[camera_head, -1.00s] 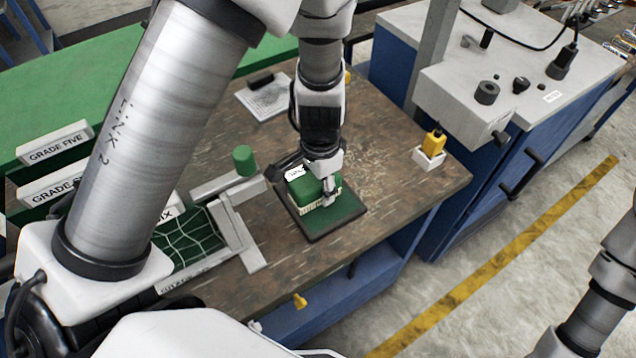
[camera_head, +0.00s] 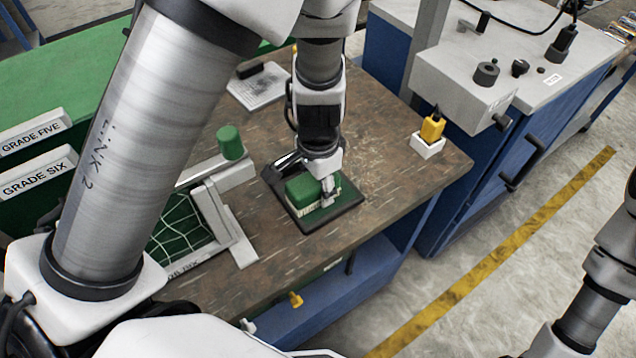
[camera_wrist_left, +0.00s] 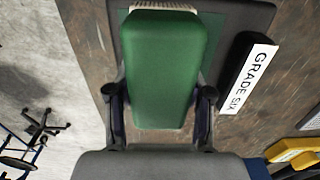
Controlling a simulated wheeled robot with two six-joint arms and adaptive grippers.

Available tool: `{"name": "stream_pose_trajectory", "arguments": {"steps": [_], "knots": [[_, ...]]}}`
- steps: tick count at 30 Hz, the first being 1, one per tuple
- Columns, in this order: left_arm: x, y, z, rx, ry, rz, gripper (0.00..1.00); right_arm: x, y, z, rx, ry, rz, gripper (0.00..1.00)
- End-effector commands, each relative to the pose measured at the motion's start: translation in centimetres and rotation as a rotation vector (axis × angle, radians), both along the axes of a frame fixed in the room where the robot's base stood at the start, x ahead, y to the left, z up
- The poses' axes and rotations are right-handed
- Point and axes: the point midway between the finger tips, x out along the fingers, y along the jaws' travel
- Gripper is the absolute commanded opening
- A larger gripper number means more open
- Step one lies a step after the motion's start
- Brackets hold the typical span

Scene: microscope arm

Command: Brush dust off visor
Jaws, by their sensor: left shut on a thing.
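My left gripper (camera_head: 328,188) is shut on a green brush (camera_head: 300,187) with a pale bristle edge. In the left wrist view the fingers (camera_wrist_left: 162,105) stand on both sides of its green body (camera_wrist_left: 165,65), and the bristles (camera_wrist_left: 163,7) show at the far end. The brush is over a dark-edged green mat (camera_head: 347,200) on the bench; I cannot tell whether it touches the mat. A dark piece lies at the mat's left edge, partly hidden by my arm. I cannot make out a visor for certain, nor any dust. My right gripper is out of the frame.
A green cylinder (camera_head: 231,142) stands by a netted frame (camera_head: 185,235) left of the mat. A yellow item sits in a white holder (camera_head: 428,146) at the right. A grey pad (camera_head: 262,88) lies behind. The bench (camera_head: 390,190) is bare right of the mat.

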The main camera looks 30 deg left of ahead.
Motion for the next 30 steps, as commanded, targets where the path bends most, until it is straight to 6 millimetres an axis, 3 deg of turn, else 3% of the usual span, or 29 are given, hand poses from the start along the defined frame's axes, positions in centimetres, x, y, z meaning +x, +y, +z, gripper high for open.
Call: {"name": "stream_pose_trajectory", "arguments": {"steps": [24, 30], "knots": [[0.01, 0.0, -0.94, 0.0, 0.0, 0.0, 0.24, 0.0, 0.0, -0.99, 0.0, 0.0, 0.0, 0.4], [0.58, -0.3, -0.65, 0.001, -0.001, -0.001, 0.24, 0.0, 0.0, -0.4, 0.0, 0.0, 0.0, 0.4]]}}
